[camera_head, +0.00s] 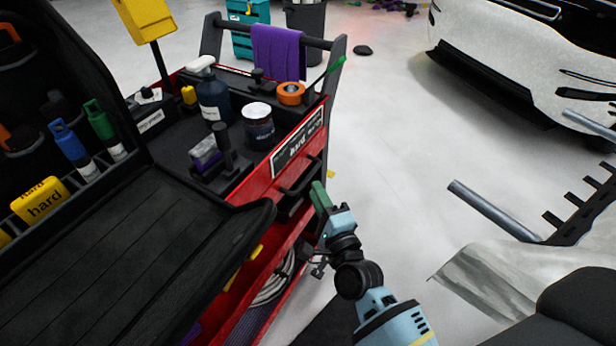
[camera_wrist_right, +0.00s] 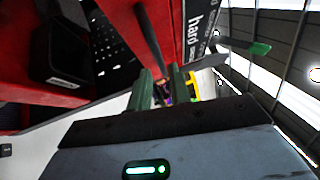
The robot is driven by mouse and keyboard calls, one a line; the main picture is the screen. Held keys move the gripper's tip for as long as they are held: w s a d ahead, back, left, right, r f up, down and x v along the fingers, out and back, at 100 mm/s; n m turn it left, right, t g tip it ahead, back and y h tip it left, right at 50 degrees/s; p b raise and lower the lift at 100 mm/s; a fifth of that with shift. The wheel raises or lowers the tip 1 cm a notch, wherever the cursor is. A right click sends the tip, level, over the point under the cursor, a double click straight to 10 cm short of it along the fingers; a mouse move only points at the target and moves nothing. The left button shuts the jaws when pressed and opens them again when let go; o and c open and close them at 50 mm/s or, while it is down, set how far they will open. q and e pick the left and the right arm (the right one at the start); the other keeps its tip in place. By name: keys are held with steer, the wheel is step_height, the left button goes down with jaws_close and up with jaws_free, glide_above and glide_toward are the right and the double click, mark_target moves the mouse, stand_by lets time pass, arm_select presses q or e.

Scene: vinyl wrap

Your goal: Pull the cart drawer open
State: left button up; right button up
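The red cart (camera_head: 262,188) stands at the left of the head view, with a black drawer handle (camera_head: 300,180) on its side below the "hard" label. My right gripper (camera_head: 320,195) is beside the handle's near end. In the right wrist view its two green fingers (camera_wrist_right: 162,88) stand apart with a gap between them. A dark bar (camera_wrist_right: 149,42), which looks like the handle, runs toward this gap; I cannot tell whether the fingers touch it. The drawer looks closed, though the gripper and handle partly hide its front. My left gripper is not in view.
The cart top holds a spray bottle (camera_head: 213,98), a jar (camera_head: 258,127) and an orange tape roll (camera_head: 291,93). A purple towel (camera_head: 278,52) hangs on the cart's rail. Clear floor (camera_head: 400,150) lies right of the cart; a white car (camera_head: 500,60) stands beyond.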

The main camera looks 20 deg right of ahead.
mark_target(309, 175)
steer(key=shift+w+a+r, duration=0.1)
steer(key=shift+w+r, duration=0.1)
steer(key=shift+w, duration=1.25)
steer(key=shift+w+a+r, duration=0.1)
steer(key=shift+w+r, duration=0.1)
steer(key=shift+w, duration=1.2)
jaws_close()
steer(key=shift+d, duration=0.1)
